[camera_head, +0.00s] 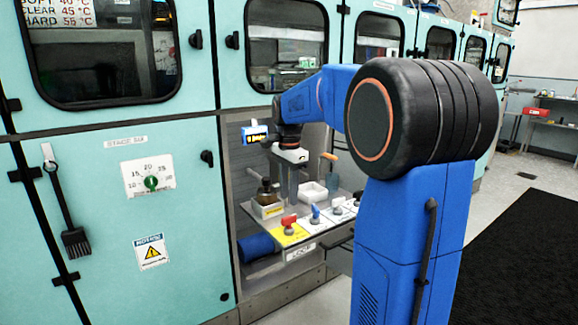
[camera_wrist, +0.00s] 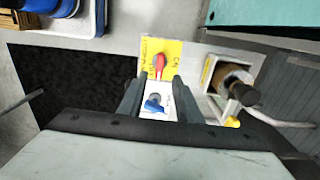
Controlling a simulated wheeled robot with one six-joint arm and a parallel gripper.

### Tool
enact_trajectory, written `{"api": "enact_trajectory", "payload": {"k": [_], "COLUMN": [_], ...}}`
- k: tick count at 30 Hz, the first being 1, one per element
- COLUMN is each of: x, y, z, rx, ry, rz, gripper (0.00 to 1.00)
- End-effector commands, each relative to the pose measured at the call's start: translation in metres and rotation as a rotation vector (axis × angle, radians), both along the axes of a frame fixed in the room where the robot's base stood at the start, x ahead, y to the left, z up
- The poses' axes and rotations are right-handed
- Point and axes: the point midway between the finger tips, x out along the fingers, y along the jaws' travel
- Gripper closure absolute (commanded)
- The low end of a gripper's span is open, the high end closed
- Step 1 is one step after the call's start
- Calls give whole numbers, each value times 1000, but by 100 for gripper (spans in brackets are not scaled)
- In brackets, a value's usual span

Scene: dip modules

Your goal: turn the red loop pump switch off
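The red switch (camera_head: 289,220) sits on a yellow plate at the near left end of a row of switches on a grey shelf. In the wrist view, the red switch (camera_wrist: 159,65) shows beyond my fingertips, with its narrow grip pointing roughly along the picture's height. A blue switch (camera_head: 315,214) is beside it; in the wrist view, this blue switch (camera_wrist: 155,104) shows between my fingers. My gripper (camera_wrist: 157,82) is open and empty, its two dark fingers apart. In the head view, my gripper (camera_head: 292,180) hangs over the shelf behind the switches. The plate's lettering is too small to read.
More switches (camera_head: 338,204) continue the row to the right. A brown pot (camera_head: 267,190) stands in a white holder (camera_head: 268,209) at the shelf's left, close to my gripper. A white tray (camera_head: 313,194) is at the back. Teal cabinet panels (camera_head: 110,225) flank the recess.

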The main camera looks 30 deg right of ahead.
Motion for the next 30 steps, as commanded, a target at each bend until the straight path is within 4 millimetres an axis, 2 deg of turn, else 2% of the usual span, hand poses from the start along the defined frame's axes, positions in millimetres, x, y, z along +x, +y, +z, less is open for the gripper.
{"api": "enact_trajectory", "payload": {"k": [9, 15, 21, 30], "x": [1, 0, 0, 0], "y": [0, 0, 0, 0], "z": [62, 87, 97, 97], "rx": [-1, 0, 0, 0], "ry": [-2, 0, 0, 0], "rz": [0, 0, 0, 0], "gripper": [69, 69, 69, 69]}}
